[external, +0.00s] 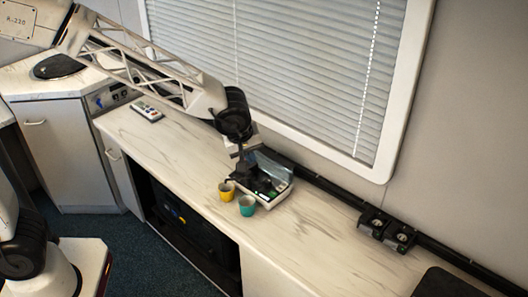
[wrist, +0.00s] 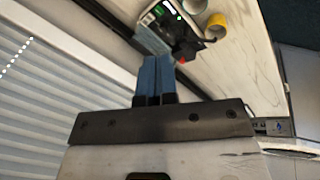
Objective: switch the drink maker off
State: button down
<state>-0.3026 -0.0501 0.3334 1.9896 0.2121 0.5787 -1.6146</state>
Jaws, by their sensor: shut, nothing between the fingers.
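The drink maker (external: 274,187) stands on the counter near the wall below the window, partly hidden by my gripper. In the wrist view the drink maker (wrist: 158,36) is at the top, with a lit green panel and a small red spot on its near side. My gripper (external: 243,157) is just above and beside it, at its left. In the wrist view my gripper's blue fingers (wrist: 156,60) are together and empty, pointing at the machine. I cannot tell whether they touch it. Its switch is too small to make out.
A yellow cup (external: 226,192) and a teal cup (external: 247,206) stand in front of the machine. A remote-like device (external: 147,111) lies to the left. A black rail with sockets (external: 388,230) runs along the wall. The counter (external: 170,146) is clear between.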

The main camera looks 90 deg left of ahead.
aim_at(281, 187)
jog(key=w+a+f+n, duration=0.6)
jog(key=w+a+f, duration=0.1)
jog(key=a+f, duration=0.4)
jog(key=shift+w+a+n+y, duration=0.3)
jog(key=shift+w+a+n, duration=0.05)
jog(key=shift+w+n, duration=0.05)
jog(key=shift+f, duration=0.1)
jog(key=shift+x, duration=6.9)
jog(key=shift+w+a+f, duration=0.1)
jog(key=shift+a, duration=0.1)
jog(key=shift+d, duration=0.15)
jog(key=shift+s+d, duration=0.45)
jog(key=shift+s, duration=0.1)
jog(key=v, duration=1.4)
